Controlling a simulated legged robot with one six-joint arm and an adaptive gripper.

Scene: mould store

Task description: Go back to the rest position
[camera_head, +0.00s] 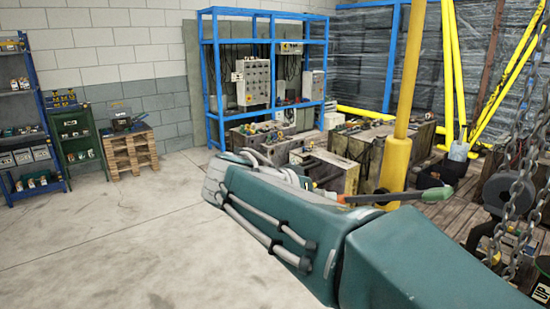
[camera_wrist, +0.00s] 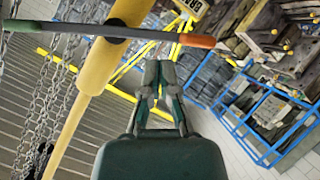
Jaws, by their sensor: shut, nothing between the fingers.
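My gripper (camera_wrist: 158,70) shows in the wrist view with its two dark fingers closed together and nothing between them. It points past a thick yellow post (camera_wrist: 112,52) and appears clear of it. A dark bar (camera_wrist: 65,29) with an orange end (camera_wrist: 194,41) crosses the post. In the head view my teal arm reaches from the lower right to the middle. I cannot make out my gripper there. The yellow post (camera_head: 396,160) stands behind my arm, with the orange end of the bar (camera_head: 370,197) just above the arm.
Chains (camera_head: 516,205) hang at the right, near my arm. Shelves (camera_head: 42,120) and stacked pallets (camera_head: 130,152) are at the left. The concrete floor (camera_head: 120,240) at the front left is clear.

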